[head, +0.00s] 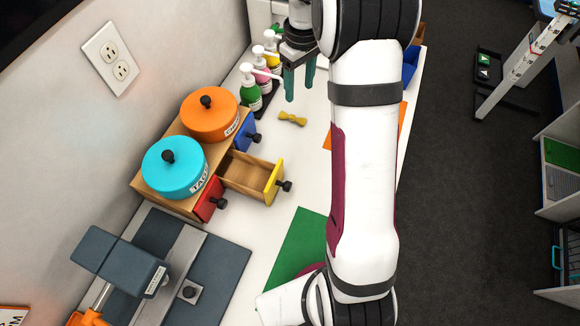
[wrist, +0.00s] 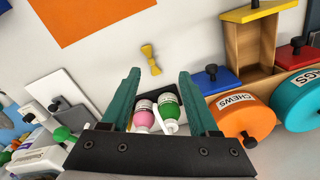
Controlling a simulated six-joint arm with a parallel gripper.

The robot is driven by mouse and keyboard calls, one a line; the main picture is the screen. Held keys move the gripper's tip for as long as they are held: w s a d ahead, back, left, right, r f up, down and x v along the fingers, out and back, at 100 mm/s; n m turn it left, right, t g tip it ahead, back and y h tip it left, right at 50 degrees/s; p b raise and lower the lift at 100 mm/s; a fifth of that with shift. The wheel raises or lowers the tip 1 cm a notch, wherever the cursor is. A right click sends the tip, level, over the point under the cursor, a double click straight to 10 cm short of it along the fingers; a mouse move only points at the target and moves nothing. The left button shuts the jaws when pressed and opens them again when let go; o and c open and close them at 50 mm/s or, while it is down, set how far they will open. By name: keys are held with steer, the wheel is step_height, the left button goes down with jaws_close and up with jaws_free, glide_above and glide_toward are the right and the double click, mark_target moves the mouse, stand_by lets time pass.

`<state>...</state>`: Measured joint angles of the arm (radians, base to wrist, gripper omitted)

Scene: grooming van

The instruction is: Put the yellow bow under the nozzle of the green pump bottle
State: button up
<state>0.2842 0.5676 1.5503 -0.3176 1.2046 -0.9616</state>
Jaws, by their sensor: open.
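The yellow bow (head: 292,118) lies flat on the white counter, in front of the pump bottles; it also shows beyond my fingertips in the wrist view (wrist: 150,60). The green pump bottle (head: 250,93) stands at the near end of a row on a dark tray, its white nozzle pointing toward the counter; in the wrist view its green body (wrist: 168,104) shows between my fingers. My gripper (head: 299,90) is open and empty, with teal fingers pointing down, above the counter and behind the bow. The counter spot directly under the nozzle is partly hidden.
A pink pump bottle (head: 262,77) and a yellow one (head: 271,44) stand behind the green one. A wooden drawer unit with an open yellow-fronted drawer (head: 272,182) carries an orange tin (head: 210,122) and a turquoise tin (head: 165,180). The counter around the bow is clear.

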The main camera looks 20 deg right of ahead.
steer(key=s+a+r+m, duration=0.4)
steer(key=s+a+r, duration=0.45)
steer(key=s, duration=0.25)
steer(key=s+a+f+m, duration=0.1)
steer(key=s+a+m, duration=0.1)
steer(key=s, duration=0.7)
steer(key=s+a+f+m+y, duration=0.1)
steer(key=s+a+m, duration=0.2)
steer(key=s, duration=0.6)
steer(key=shift+s+a+y, duration=0.3)
steer(key=shift+a, duration=0.75)
